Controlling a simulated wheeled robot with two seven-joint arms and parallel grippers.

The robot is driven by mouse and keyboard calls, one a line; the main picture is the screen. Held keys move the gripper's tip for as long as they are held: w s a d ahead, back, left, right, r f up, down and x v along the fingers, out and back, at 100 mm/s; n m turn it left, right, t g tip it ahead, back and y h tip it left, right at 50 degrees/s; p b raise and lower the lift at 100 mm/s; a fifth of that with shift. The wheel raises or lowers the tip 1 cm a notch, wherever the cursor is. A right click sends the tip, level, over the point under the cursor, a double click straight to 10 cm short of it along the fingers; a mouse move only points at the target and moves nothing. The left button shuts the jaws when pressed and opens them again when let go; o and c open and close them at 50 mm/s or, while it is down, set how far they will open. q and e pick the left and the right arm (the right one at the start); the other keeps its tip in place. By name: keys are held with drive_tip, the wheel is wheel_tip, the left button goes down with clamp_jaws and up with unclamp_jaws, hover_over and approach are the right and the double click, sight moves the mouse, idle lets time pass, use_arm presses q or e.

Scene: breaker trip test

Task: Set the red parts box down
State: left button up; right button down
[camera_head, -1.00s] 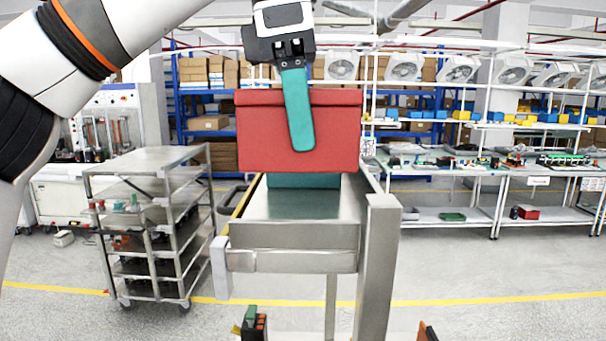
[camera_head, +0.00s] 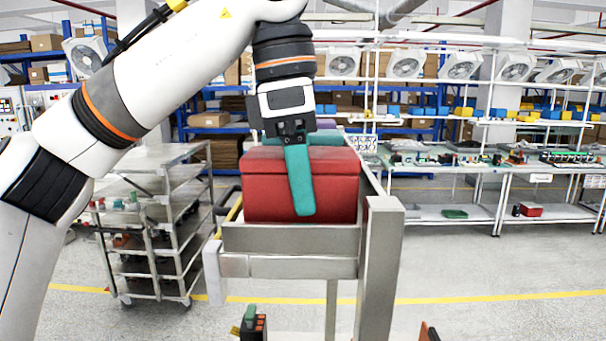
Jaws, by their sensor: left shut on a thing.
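The red parts box (camera_head: 268,190) is upright at the near end of the metal cart (camera_head: 290,266), just behind its front rim. The rim meets its lower edge, so I cannot tell whether its underside touches the surface. My left gripper (camera_head: 302,185) comes down from above and is shut on the box, with one teal finger across its front face. A teal item (camera_head: 326,139) shows partly behind the box. My right gripper is not in view.
A metal post (camera_head: 381,265) rises at the cart's front right corner. A shelved trolley (camera_head: 150,225) stands to the left. A workbench (camera_head: 500,168) with parts runs along the back right. Small dark parts with green and orange tops (camera_head: 253,323) show at the bottom.

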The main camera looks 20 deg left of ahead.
use_arm(q)
drive_tip(key=o, duration=1.2)
drive_tip(key=shift+s, duration=0.15)
drive_tip(key=shift+r, duration=0.3)
drive_tip(key=shift+s+a+r, duration=0.1)
drive_tip(key=shift+a+r, duration=0.2)
drive_tip(key=shift+r, duration=1.6)
drive_tip(key=shift+s+a+r, duration=0.1)
drive_tip(key=shift+a+r, duration=0.15)
drive_tip(key=shift+r, duration=1.7)
drive_tip(key=shift+a+r, duration=0.3)
drive_tip(key=shift+r, duration=1.6)
